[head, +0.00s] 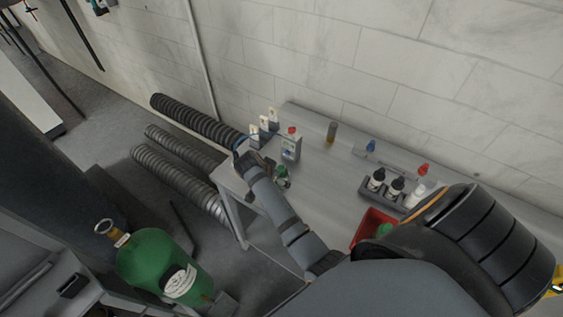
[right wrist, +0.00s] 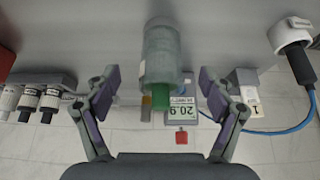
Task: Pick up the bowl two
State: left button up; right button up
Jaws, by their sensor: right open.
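No plain bowl shape is clear in either view, so I cannot tell which thing is bowl two. A translucent vessel with a green part (right wrist: 163,60) stands between the spread fingers of my right gripper (right wrist: 160,90) in the right wrist view, with gaps on both sides. A small green-and-clear vessel (head: 282,175), probably the same one, stands on the grey table (head: 325,175) in the head view. My right arm reaches over the table there; its fingers are hard to make out. My left gripper is out of view.
A white meter (head: 290,149) with a red top stands behind the vessel; its display (right wrist: 184,113) shows upside down. A dark rack holds several bottles (head: 396,187). A red bin (head: 368,231) holds something green. A green gas cylinder (head: 160,262) stands below left.

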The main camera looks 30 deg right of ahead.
jog(key=x, duration=0.3)
jog(key=shift+f, duration=0.1)
jog(key=shift+w+d+f, duration=0.1)
jog(key=shift+d+f, duration=0.05)
jog(key=shift+b+x, duration=0.75)
jog(key=shift+b, duration=0.2)
jog(key=b+x, duration=0.3)
jog(key=b, duration=0.1)
jog(key=shift+f, duration=0.3)
jog(key=shift+w, duration=0.1)
jog(key=shift+d+r, duration=0.1)
jog(key=shift+r, duration=0.1)
jog(key=c, duration=0.7)
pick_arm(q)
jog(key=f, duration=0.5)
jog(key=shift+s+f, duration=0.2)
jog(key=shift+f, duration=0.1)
pick_arm(e)
jog(key=c, duration=0.7)
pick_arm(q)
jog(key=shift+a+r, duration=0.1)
